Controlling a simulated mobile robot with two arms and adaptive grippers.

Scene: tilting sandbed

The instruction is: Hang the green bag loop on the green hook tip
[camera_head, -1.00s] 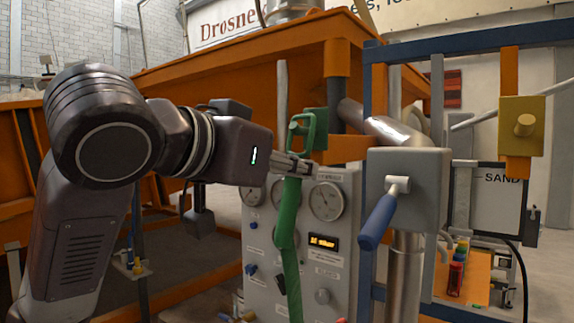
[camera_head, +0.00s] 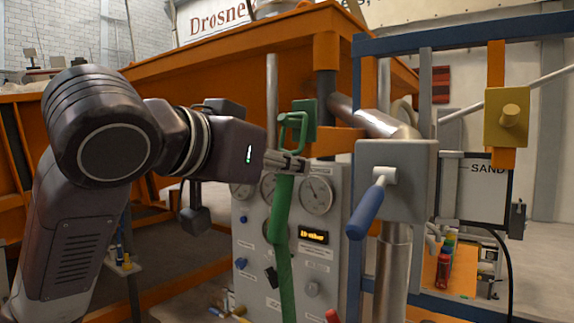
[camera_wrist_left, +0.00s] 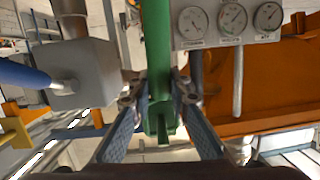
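The green bag (camera_head: 279,215) hangs as a long narrow green strap in front of the gauge panel. Its open green loop (camera_head: 294,128) stands at the top, overlapping the green hook's block (camera_head: 304,108) in the head view. I cannot tell whether the loop is around the hook tip or only in front of it. My left gripper (camera_head: 286,162) is closed around the bag just below the loop. In the left wrist view the green strap (camera_wrist_left: 157,40) runs between the left gripper's fingers (camera_wrist_left: 158,95), with a green block (camera_wrist_left: 160,120) close by. My right gripper is not seen.
A grey panel with gauges (camera_head: 316,195) stands behind the bag. To the right are a grey box with a blue lever (camera_head: 367,212), a blue frame (camera_head: 460,40) and a yellow block (camera_head: 506,118). The orange sandbed (camera_head: 220,70) fills the back.

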